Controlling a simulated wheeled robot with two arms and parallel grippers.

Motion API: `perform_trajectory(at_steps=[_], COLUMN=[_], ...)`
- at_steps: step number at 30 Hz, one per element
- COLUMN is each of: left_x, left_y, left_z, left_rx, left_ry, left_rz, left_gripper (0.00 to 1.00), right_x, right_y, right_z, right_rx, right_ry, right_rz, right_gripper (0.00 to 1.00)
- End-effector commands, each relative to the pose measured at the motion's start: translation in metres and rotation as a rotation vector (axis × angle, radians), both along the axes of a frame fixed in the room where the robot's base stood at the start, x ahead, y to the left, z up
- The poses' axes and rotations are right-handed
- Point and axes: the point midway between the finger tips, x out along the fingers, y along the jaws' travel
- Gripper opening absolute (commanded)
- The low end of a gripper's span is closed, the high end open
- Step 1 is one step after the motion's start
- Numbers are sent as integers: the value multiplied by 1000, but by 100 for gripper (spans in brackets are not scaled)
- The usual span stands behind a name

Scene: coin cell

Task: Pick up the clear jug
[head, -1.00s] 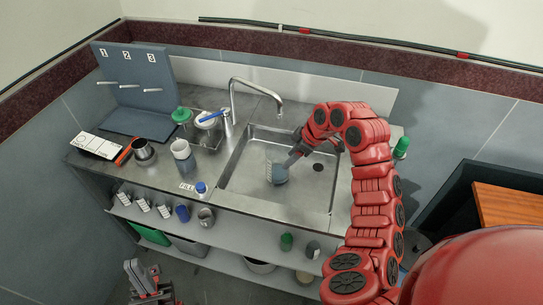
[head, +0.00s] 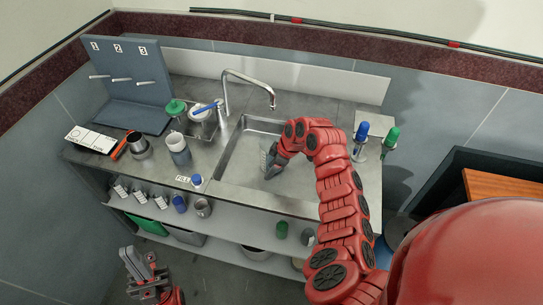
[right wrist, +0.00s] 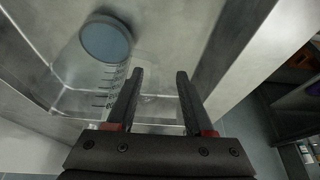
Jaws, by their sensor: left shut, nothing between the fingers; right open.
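The clear jug stands in the sink basin. In the right wrist view the jug (right wrist: 110,80) has clear walls with dark graduation marks and a round blue-grey disc, whether lid or contents I cannot tell. In the head view the jug (head: 264,159) is mostly hidden behind my right gripper (head: 272,169). In the right wrist view my right gripper (right wrist: 160,75) is open with nothing between its fingers; the jug is just left of the left finger. My left gripper (head: 134,263) is shut and empty, low in front of the bench.
The sink (head: 235,170) has raised walls around the jug, and a tap (head: 250,78) arches over its back. Left of it stand a grey-white cup (head: 178,148), a green-lidded jar (head: 175,107) and a metal cup (head: 138,146). Blue-topped (head: 361,135) and green-topped (head: 391,138) items stand right.

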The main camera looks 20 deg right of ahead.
Motion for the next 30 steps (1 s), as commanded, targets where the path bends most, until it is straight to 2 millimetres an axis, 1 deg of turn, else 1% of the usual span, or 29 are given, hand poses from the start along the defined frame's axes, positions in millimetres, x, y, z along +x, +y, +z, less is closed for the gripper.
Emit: perform_trajectory(at_steps=[4,9,16,20,26,29,30], left_x=[0,0,0,0,0,0,0], left_y=[0,0,0,0,0,0,0], left_z=[7,15,19,19,19,19,19], left_rx=[0,0,0,0,0,0,0], left_ry=[0,0,0,0,0,0,0], left_rz=[0,0,0,0,0,0,0], left_gripper=[0,0,0,0,0,0,0], right_x=[4,11,17,17,17,17,17], right_y=[3,7,12,13,13,13,13], right_z=[-6,-22,-42,-46,-47,-47,-47], right_rx=[2,4,3,-1,-1,-1,0], right_ry=[3,3,0,3,1,1,1], right_rz=[0,-1,-1,1,1,1,0], right_gripper=[52,52,52,52,52,36,29])
